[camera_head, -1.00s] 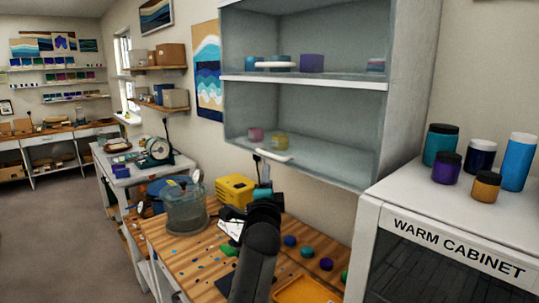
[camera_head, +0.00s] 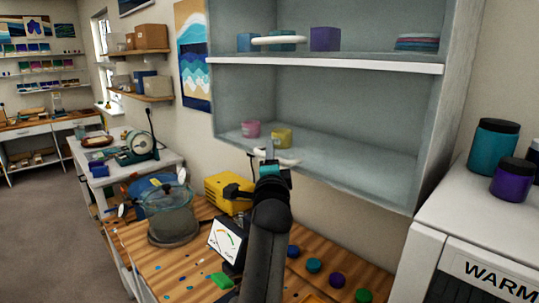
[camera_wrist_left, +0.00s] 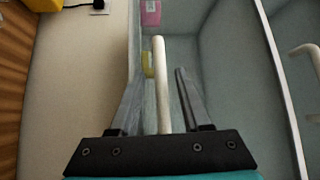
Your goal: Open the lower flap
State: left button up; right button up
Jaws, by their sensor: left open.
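The wall cabinet (camera_head: 330,64) has two compartments. The lower flap (camera_head: 350,155) seems to be a clear pane over the lower one and looks shut; its edges are hard to see. Its white bar handle (camera_head: 287,161) is near the lower edge. My left gripper (camera_head: 269,150) is at the handle's left part. In the left wrist view, the handle (camera_wrist_left: 161,85) runs between the two spread fingers of my left gripper (camera_wrist_left: 160,75), with a gap visible on both sides. My right gripper is not in view.
A pink jar (camera_head: 250,129) and a yellow jar (camera_head: 281,138) stand inside the lower compartment. The upper white handle (camera_head: 283,40) is above. The workbench (camera_head: 190,262) below holds a yellow box (camera_head: 228,192), a clear pot (camera_head: 172,222) and small jars. The warm cabinet (camera_head: 455,222) is at right.

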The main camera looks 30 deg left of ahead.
pick_arm(q)
jog(key=shift+c, duration=0.3)
grip_shut()
dwell(1.2)
